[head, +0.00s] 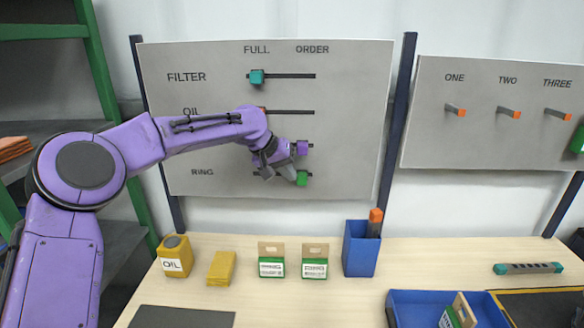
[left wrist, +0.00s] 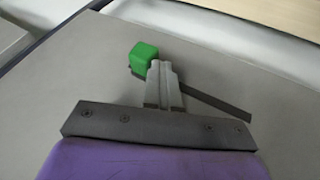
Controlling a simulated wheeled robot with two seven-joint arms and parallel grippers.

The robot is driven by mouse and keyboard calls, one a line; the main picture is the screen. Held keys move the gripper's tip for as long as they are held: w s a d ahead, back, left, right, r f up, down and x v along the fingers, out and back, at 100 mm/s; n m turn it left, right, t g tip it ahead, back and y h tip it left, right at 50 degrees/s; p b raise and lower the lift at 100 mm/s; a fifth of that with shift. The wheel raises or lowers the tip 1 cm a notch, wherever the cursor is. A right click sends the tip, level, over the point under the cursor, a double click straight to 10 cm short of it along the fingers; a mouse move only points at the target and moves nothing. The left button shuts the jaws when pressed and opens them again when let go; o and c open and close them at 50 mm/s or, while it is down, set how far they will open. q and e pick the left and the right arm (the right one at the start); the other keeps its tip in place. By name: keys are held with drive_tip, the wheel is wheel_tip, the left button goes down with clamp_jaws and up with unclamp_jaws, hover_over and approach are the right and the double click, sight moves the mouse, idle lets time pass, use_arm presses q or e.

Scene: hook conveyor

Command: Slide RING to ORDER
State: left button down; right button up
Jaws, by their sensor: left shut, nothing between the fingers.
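The RING row is the lowest on the grey board (head: 350,100). Its green slider (head: 302,178) sits near the right end of its slot, under the ORDER heading (head: 312,49). My left gripper (head: 291,175) is shut and empty, just left of the green slider. In the left wrist view, the shut fingers (left wrist: 163,75) stand right beside the green slider (left wrist: 143,57), over the dark slot (left wrist: 220,105). I cannot tell whether they touch it. My left wrist hides part of the slot in the head view. My right gripper is not in view.
Above, a purple slider (head: 301,147) is close by; a teal slider (head: 257,77) sits under FULL. My arm partly hides the OIL row's slider. Below, the table (head: 300,300) holds an oil can (head: 175,255), boxes and a blue holder (head: 360,250).

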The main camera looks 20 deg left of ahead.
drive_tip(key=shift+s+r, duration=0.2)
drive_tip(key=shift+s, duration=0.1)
use_arm(q)
drive_tip(key=shift+d, duration=0.1)
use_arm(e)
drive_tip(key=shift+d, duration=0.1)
use_arm(q)
drive_tip(key=s+a+r, duration=0.7)
drive_tip(key=r, duration=0.1)
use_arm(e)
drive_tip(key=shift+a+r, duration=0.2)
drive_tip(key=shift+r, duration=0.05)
use_arm(q)
drive_tip(key=shift+w+d, duration=0.1)
drive_tip(key=shift+d, duration=0.05)
